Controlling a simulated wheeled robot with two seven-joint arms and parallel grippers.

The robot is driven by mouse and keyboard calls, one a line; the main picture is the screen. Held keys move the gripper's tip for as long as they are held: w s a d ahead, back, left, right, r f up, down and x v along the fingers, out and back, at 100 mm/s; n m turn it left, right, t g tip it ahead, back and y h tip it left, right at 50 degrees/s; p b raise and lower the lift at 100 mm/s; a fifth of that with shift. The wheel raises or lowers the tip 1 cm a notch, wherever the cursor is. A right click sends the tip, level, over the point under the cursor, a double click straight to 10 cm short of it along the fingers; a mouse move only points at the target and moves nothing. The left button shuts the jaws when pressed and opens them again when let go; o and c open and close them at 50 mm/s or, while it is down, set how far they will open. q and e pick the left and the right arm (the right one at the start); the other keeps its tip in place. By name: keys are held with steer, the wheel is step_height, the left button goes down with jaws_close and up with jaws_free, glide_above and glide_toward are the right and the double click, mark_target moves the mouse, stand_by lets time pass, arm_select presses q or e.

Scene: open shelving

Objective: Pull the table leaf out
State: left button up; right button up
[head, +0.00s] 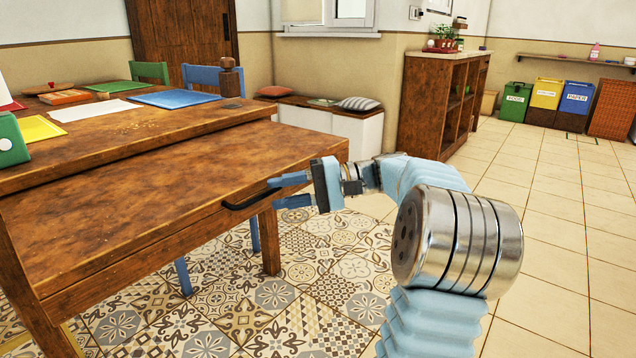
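The wooden table leaf (150,200) is a brown board sticking out from under the upper table top (190,117), with a broad strip of its surface showing. A black bar handle (240,203) is on its front edge, towards the right end. My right gripper (283,190) is at the right end of this handle. Its two blue fingers are apart, one above the other, with a gap between them. The handle's end reaches to the fingers; whether they touch it I cannot tell. My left gripper is not in view.
Papers, a blue folder (174,99) and books lie on the table top. Blue and green chairs stand behind it. A low bench (325,112) and a wooden cabinet (432,105) stand further back, with bins beyond. The tiled floor on the right is open.

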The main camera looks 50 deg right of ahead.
steer(key=p+v, duration=0.1)
steer(key=v, duration=0.8)
steer(key=shift+s+d, duration=0.2)
steer(key=shift+d, duration=0.1)
